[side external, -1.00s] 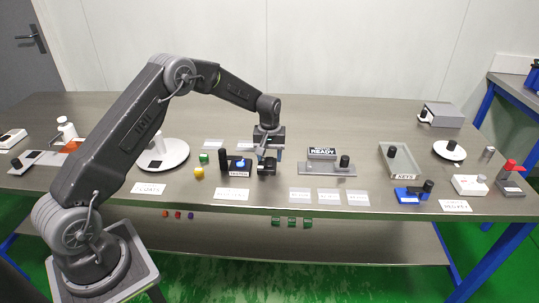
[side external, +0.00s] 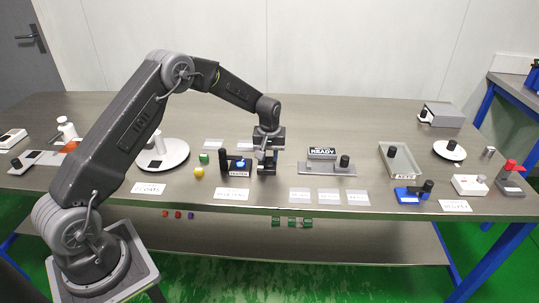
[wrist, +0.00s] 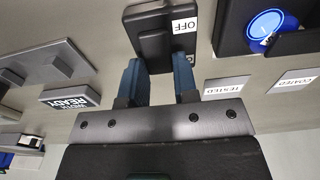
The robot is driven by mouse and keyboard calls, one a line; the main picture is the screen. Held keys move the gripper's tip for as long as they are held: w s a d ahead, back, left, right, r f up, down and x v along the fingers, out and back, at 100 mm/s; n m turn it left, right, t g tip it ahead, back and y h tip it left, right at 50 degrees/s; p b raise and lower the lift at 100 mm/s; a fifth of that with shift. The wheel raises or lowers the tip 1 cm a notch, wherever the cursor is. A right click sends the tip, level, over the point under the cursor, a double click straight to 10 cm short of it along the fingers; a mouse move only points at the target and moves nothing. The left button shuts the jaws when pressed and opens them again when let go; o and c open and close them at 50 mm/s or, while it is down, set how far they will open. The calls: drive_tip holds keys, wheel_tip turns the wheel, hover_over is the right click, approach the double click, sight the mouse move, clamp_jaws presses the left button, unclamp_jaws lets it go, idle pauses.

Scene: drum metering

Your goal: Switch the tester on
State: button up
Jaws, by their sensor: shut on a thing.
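My gripper (side external: 267,157) is over this block, pointing down. In the wrist view, its two blue fingers (wrist: 160,70) are shut on the black handle, one on each side. The fingers partly hide the handle.
A plate with a READY sign (side external: 322,153) and a black knob stands to the right. A yellow piece (side external: 199,173) and a green cube (side external: 204,158) lie left of the tester. White label cards (side external: 232,194) lie along the front.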

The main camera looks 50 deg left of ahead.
sight(269, 160)
drive_tip(key=o, duration=0.9)
drive_tip(key=shift+s+d+r, duration=0.1)
drive_tip(key=shift+r, duration=2.2)
drive_tip(key=shift+s+d+r, duration=0.15)
drive_tip(key=shift+r, duration=2.2)
drive_tip(key=shift+s+d+r, duration=0.1)
drive_tip(key=shift+r, duration=2.2)
